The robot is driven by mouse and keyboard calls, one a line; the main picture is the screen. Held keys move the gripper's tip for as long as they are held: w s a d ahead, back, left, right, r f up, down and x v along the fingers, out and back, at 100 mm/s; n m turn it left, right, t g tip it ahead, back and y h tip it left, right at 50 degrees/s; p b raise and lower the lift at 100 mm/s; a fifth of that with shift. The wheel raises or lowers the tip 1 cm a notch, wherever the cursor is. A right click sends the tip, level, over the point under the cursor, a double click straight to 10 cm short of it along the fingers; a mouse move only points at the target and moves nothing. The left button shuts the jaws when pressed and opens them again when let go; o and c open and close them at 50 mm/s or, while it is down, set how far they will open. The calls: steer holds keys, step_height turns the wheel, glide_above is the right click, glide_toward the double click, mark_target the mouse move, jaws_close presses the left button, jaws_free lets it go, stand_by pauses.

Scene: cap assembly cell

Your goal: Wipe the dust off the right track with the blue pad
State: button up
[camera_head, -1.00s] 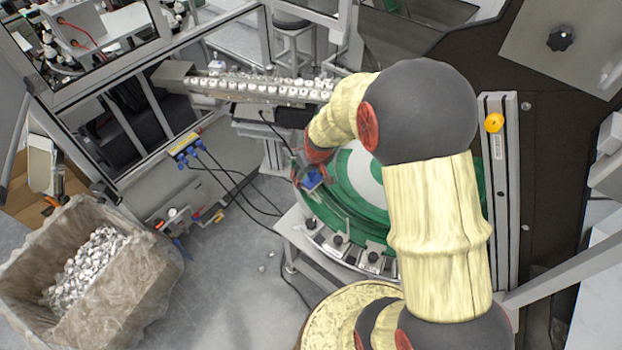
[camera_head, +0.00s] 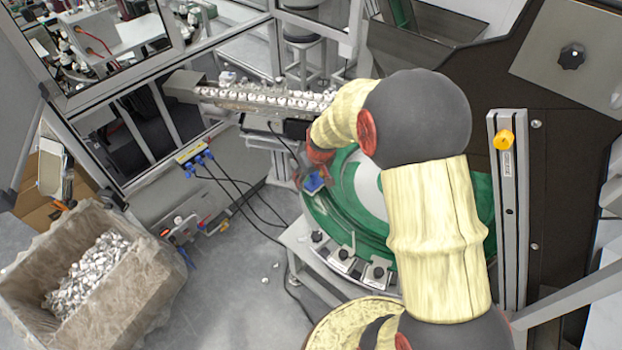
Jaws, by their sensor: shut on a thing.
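My gripper (camera_head: 314,174) is near the left edge of the green round table, beyond my bent arm. It is shut on the blue pad (camera_head: 315,183), a small blue block that shows below the red end of my arm. A long straight track (camera_head: 262,97) filled with a row of white caps runs at the back, above and left of my gripper. The pad is apart from this track. I cannot tell whether the pad touches the green table, and I see no dust at this size. My arm hides part of the table.
The green round table (camera_head: 335,222) has several clamps with black knobs (camera_head: 378,272) along its front edge. A lined bin of white caps (camera_head: 35,262) stands at the lower left. Black cables hang from a blue connector block (camera_head: 196,160).

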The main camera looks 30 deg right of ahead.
steer(key=shift+r+p, duration=1.25)
steer(key=shift+r, duration=1.5)
steer(key=shift+r+p, duration=0.7)
steer(key=shift+r, duration=0.85)
steer(key=shift+s+f, duration=0.1)
